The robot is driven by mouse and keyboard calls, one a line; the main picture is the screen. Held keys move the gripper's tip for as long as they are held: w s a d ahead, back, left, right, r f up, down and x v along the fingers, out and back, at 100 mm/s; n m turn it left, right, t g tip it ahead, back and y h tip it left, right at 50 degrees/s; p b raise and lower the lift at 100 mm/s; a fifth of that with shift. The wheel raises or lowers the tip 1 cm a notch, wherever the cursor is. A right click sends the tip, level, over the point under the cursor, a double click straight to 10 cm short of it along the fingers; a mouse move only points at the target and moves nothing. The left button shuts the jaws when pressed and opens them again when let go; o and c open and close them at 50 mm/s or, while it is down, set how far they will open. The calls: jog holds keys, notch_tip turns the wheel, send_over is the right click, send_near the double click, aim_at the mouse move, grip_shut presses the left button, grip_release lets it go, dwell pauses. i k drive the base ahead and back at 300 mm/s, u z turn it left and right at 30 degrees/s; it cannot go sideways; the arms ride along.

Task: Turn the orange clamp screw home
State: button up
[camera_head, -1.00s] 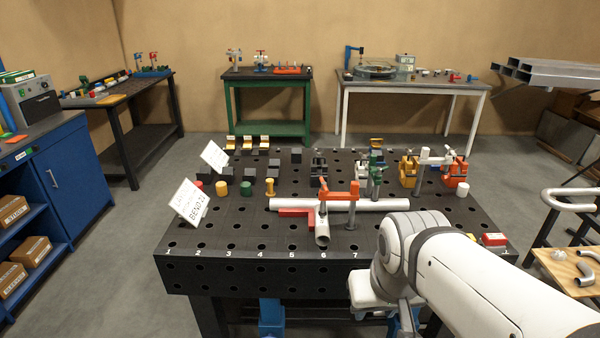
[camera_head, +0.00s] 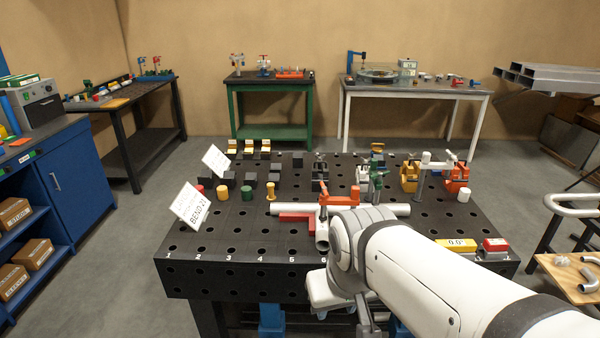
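The orange clamp (camera_head: 340,200) stands on the black perforated table (camera_head: 235,240), its arm reaching over the white pipes. Its upright screw (camera_head: 323,190) is at the arm's left end, above the pipe joint. A red block (camera_head: 296,217) lies beside the pipes there. My white wrist is in front of the clamp, nearer the camera, and hides the foot of its post and part of the pipes. My gripper (camera_head: 368,322) shows only in part at the lower edge, below the wrist. Its fingertips are not clear, and I see nothing held.
A green clamp (camera_head: 376,180) stands just right of the orange one. Orange and yellow fixtures (camera_head: 409,178) stand farther right. Coloured cylinders (camera_head: 247,191) and white signs (camera_head: 190,205) are on the left. A yellow level (camera_head: 456,245) lies at right. The table's front left is clear.

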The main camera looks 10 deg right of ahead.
aim_at(324, 189)
jog(key=i, duration=0.9)
jog(key=u, duration=0.05)
